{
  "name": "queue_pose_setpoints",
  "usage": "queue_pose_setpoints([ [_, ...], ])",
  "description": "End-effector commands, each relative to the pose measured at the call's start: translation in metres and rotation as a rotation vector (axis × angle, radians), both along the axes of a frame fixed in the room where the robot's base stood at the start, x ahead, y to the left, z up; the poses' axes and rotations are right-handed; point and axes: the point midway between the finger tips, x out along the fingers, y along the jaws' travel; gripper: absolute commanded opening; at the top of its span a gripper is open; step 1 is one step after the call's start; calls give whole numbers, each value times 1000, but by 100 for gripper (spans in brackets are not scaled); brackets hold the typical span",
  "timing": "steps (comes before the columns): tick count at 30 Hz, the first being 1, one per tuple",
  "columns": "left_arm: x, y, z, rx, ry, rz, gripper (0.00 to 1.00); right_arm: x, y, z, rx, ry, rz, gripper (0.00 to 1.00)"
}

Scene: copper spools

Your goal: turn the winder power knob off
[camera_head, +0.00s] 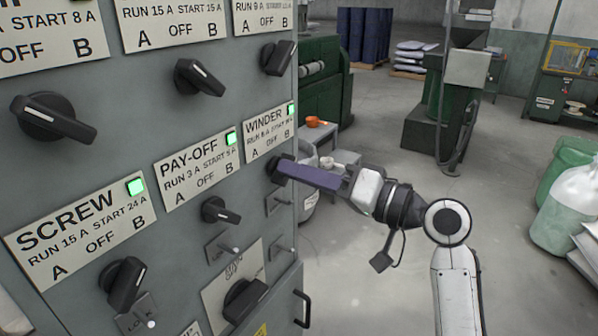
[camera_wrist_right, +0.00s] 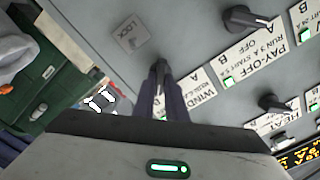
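The winder power knob (camera_head: 275,167) is a black rotary knob below the white WINDER label (camera_head: 268,136), at the right edge of the grey panel. A green lamp (camera_head: 291,109) on that label is lit. My right gripper (camera_head: 285,170) reaches the knob from the right, its purple fingers hiding much of it. In the right wrist view, the two fingers (camera_wrist_right: 161,88) are close together with the dark knob (camera_wrist_right: 160,66) between their tips. The knob's exact pointer direction is hidden. My left gripper is not in view.
A larger black switch (camera_head: 245,301) and a door handle (camera_head: 302,309) sit lower on the panel. Open floor (camera_head: 365,285) lies right of the cabinet.

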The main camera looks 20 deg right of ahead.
Motion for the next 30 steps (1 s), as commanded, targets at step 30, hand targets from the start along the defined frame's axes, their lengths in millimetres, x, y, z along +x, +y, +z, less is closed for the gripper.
queue_pose_setpoints([
  [30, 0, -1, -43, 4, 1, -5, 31, -1, 1, -3, -417, -319, 1, 0],
])
